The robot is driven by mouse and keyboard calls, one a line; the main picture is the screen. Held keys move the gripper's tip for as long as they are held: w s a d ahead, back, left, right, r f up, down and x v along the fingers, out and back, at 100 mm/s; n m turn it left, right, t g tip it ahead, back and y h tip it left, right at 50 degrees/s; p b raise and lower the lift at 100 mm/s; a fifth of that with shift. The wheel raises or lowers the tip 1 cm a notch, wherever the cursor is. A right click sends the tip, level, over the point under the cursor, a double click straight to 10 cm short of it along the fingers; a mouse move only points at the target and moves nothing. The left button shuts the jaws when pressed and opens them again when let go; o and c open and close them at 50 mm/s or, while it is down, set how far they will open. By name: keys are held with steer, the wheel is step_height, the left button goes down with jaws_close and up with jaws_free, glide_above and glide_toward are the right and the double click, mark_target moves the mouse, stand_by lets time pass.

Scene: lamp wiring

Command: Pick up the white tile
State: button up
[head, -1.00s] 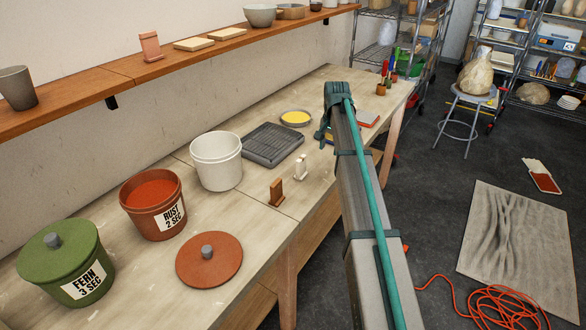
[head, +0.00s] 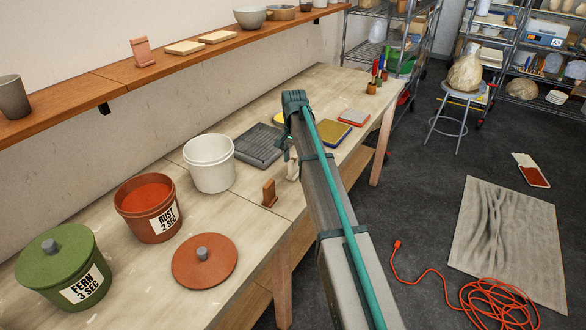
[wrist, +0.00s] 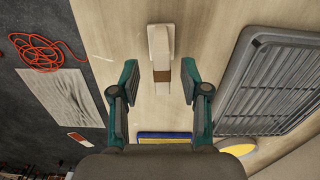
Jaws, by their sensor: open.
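The white tile (head: 292,171) stands on the workbench in the head view, partly hidden behind my arm. In the wrist view the white tile (wrist: 159,42) is at the top middle, with a brownish shaded part and a pale foot below it. My gripper (wrist: 159,66) is open above the bench, its two fingers apart to the left and right of the tile's lower part. I cannot tell how far above it they are. My gripper is hidden in the head view.
A brown tile (head: 269,193) stands close by. A grey rack tray (head: 258,144) lies behind, beside a white bucket (head: 209,163). The rust bucket (head: 148,207), its lid (head: 204,262) and the fern bucket (head: 63,269) are at left. A yellow-topped block (head: 331,133) lies farther along.

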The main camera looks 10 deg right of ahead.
mark_target(293, 166)
steer(key=shift+a+f+p, duration=0.15)
steer(key=shift+f+p, duration=0.55)
steer(key=shift+f, duration=1.4)
jaws_close()
